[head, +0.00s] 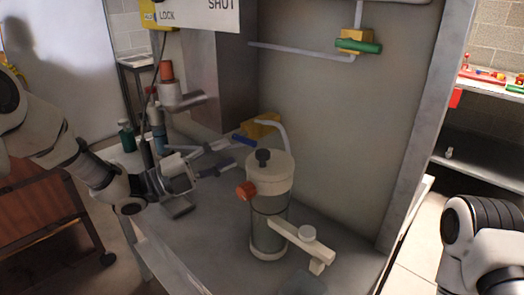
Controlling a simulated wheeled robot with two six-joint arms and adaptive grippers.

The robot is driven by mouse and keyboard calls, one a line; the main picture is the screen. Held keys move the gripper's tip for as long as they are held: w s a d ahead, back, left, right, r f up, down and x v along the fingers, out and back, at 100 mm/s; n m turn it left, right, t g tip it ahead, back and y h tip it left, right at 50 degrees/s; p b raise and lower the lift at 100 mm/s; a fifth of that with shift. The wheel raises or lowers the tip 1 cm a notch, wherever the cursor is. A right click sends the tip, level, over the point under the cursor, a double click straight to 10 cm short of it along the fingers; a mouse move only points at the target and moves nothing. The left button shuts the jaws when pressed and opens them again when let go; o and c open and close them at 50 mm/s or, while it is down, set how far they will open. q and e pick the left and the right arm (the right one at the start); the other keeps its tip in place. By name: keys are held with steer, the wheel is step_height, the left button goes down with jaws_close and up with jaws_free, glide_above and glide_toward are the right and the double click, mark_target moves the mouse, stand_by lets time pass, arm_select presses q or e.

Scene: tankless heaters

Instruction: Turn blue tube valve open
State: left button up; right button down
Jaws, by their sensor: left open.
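A small blue valve handle (243,139) sits beside a yellow valve body (264,126) on a pale tube, behind the white filter canister. My left gripper (222,154) reaches in from the left over the grey counter. Its two fingers are spread, pointing right, with their tips just left of the blue handle. I cannot tell whether a tip touches the handle. Nothing shows between the fingers. My right arm (484,235) shows at the lower right, but its gripper is out of view.
The canister (269,215) with a red-orange knob (246,190) stands right of my left gripper. A red-topped pipe fitting (168,75) rises behind that gripper. A green-handled valve (358,46) is high on the panel. The counter's front is mostly clear.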

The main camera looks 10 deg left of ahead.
mark_target(247, 144)
arm_select(q)
steer(key=x, duration=0.7)
steer(key=shift+d+r+p, duration=0.1)
steer(key=shift+r+p, duration=0.05)
steer(key=shift+p, duration=0.25)
steer(key=shift+s, duration=0.1)
jaws_close()
